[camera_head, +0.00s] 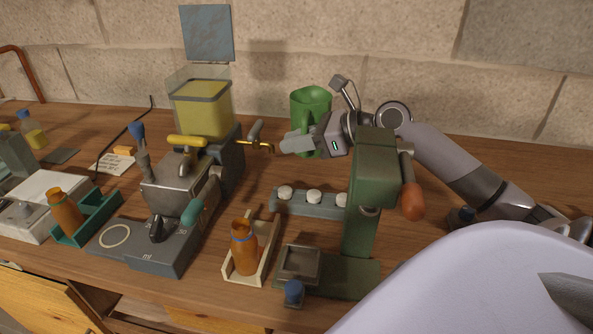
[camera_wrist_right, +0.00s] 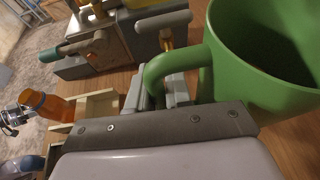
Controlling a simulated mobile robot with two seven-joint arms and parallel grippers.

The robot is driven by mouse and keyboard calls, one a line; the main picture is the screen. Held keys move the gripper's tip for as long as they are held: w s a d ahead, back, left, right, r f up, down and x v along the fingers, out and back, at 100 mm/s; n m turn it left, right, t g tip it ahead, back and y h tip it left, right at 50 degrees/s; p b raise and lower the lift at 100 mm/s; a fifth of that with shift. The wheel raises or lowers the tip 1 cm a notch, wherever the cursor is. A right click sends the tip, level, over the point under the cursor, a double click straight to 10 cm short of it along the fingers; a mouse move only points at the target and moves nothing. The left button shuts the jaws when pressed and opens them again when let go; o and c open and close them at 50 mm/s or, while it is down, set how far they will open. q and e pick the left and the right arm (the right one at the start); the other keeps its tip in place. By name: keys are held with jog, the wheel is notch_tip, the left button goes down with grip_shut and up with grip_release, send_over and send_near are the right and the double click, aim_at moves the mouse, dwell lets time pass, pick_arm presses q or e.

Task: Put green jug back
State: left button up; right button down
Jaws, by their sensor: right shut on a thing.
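The green jug (camera_head: 318,103) is upright near the back of the bench, right of the yellow-filled tank. My right gripper (camera_head: 298,144) reaches it from the right and is shut on its handle. The right wrist view shows the jug (camera_wrist_right: 265,75) large and close, with its open rim up and its handle (camera_wrist_right: 170,66) between the fingers (camera_wrist_right: 170,92). I cannot tell whether the jug's base touches the bench; the gripper hides part of it.
A green press (camera_head: 372,190) with an orange-handled lever stands in front of my right arm. The still with its tank (camera_head: 203,108) and brass tap (camera_head: 257,147) is left of the jug. A rack with white caps (camera_head: 330,203) and a wooden tray with an amber bottle (camera_head: 244,248) lie nearer.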

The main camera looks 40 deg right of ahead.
notch_tip(320, 180, down, 7)
jog(key=shift+r+b, duration=0.15)
jog(key=shift+b, duration=0.35)
jog(key=c, duration=1.1)
grip_release()
jog(key=shift+o, duration=0.2)
